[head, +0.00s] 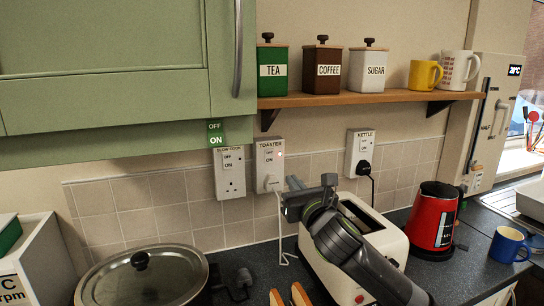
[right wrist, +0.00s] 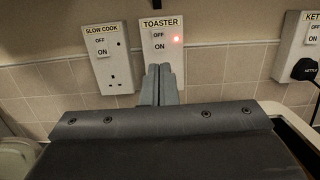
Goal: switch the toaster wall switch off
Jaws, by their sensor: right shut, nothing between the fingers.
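The toaster wall switch (head: 269,158) is a white plate labelled TOASTER on the tiled wall, with OFF above ON. A small red light glows at its right side. A white plug sits in its lower part with a cord hanging down. My right gripper (head: 292,184) is shut and empty, in front of the wall just right of and below this plate in the head view. In the right wrist view its closed fingertips (right wrist: 160,70) overlap the lower part of the toaster switch plate (right wrist: 175,44); I cannot tell whether they touch. My left gripper is not in view.
The slow cook switch (head: 230,170) is close on the left, the kettle switch (head: 362,151) on the right. The cream toaster (head: 392,241) stands under my right arm, beside a red kettle (head: 433,218). A lidded pan (head: 143,277) is at left; a shelf (head: 370,98) runs above.

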